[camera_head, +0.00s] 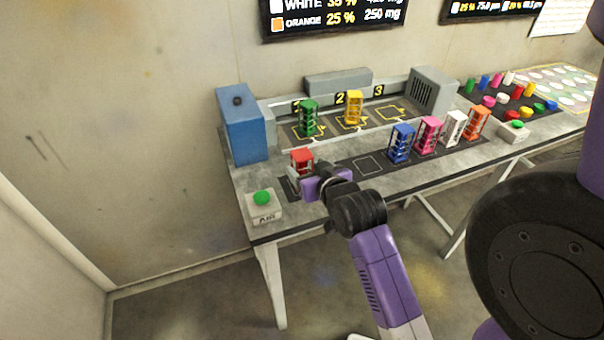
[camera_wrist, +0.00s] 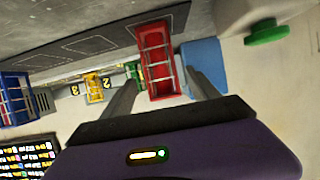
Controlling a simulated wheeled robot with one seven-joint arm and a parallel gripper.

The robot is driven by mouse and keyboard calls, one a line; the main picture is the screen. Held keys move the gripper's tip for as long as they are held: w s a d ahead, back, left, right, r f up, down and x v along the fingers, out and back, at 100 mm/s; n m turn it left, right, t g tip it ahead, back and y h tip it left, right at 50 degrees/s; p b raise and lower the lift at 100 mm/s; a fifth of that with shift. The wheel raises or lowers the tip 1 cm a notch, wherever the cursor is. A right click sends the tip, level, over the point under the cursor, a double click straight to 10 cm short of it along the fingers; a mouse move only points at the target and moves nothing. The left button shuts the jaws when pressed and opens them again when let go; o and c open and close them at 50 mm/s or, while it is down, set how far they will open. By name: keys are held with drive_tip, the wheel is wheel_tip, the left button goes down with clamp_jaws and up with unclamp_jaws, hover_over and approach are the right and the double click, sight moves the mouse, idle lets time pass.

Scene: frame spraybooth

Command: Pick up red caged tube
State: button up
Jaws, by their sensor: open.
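The red caged tube (camera_head: 301,160) stands upright at the left end of the front row on the grey bench, partly hidden by my gripper in the head view. In the wrist view the red caged tube (camera_wrist: 158,62) lies between the two fingers. My gripper (camera_head: 309,180) is at the tube from the front side of the bench. In the wrist view my gripper (camera_wrist: 163,92) is open, with a finger on each side of the tube. A gap shows at the right finger; whether the left finger touches cannot be told.
A green AIR button (camera_head: 262,198) sits left of my gripper. A blue box (camera_head: 241,125) stands behind it. Green (camera_head: 308,118) and yellow (camera_head: 354,107) caged tubes stand behind. Blue (camera_head: 402,144), pink (camera_head: 428,136), white and orange caged tubes stand to the right, past an empty marked square (camera_head: 368,165).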

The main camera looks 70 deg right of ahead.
drive_tip(key=x, duration=0.4)
drive_tip(key=p+x, duration=0.1)
drive_tip(key=x, duration=0.1)
drive_tip(key=shift+w+d+r, duration=0.2)
drive_tip(key=shift+w+r, duration=0.1)
drive_tip(key=shift+w, duration=0.1)
clamp_jaws()
